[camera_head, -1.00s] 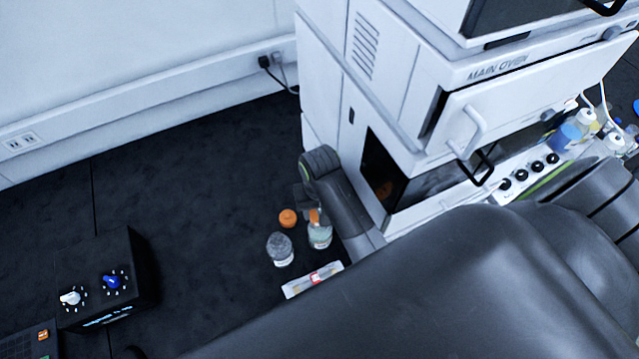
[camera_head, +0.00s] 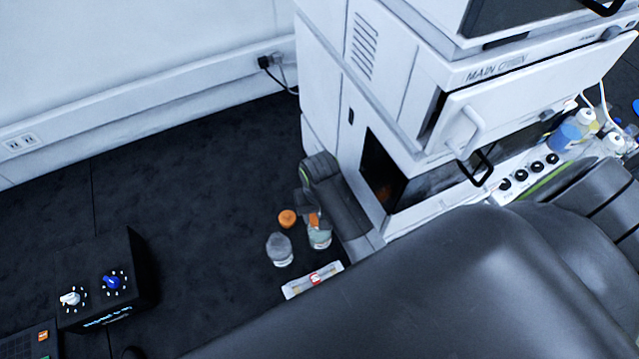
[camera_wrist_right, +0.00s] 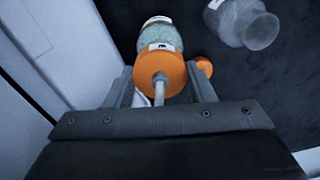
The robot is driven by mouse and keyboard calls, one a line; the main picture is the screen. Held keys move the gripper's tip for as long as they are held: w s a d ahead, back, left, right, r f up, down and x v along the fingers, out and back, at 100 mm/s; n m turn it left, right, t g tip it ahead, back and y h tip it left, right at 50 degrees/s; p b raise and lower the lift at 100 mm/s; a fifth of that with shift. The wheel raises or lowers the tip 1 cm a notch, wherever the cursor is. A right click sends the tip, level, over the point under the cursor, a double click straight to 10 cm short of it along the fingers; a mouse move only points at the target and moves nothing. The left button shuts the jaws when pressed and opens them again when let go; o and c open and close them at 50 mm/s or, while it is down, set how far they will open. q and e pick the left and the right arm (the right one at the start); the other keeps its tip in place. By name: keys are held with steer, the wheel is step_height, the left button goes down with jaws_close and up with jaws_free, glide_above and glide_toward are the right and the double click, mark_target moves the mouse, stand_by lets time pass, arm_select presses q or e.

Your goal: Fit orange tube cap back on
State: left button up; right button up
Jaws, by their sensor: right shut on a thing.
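My right gripper (camera_wrist_right: 162,92) is shut on an orange tube cap (camera_wrist_right: 176,80) with a pale stem pointing back toward the wrist. The held cap also shows in the head view (camera_head: 314,220). Directly beyond it in the wrist view is a bottle with greenish contents and a white label (camera_wrist_right: 165,34); this bottle stands upright in the head view (camera_head: 320,239). The cap is at or just over the bottle's mouth; I cannot tell whether it is seated. The cap hides the mouth. My left gripper is out of view.
A second orange cap (camera_head: 287,217) lies on the dark bench beside a clear bottle (camera_head: 280,250). A small packet (camera_head: 312,279) lies in front. The white oven stack (camera_head: 400,100) stands close on the right. A black knob box (camera_head: 100,285) is at left, with clear bench between.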

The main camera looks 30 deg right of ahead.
steer(key=shift+f, duration=0.15)
steer(key=shift+f+b, duration=0.3)
steer(key=shift+f, duration=0.55)
steer(key=shift+f, duration=0.25)
steer(key=shift+f, duration=0.2)
stand_by(0.3)
steer(key=o, duration=1.1)
steer(key=shift+c, duration=0.2)
steer(key=shift+o, duration=0.4)
steer(key=o, duration=0.3)
steer(key=shift+o, duration=0.2)
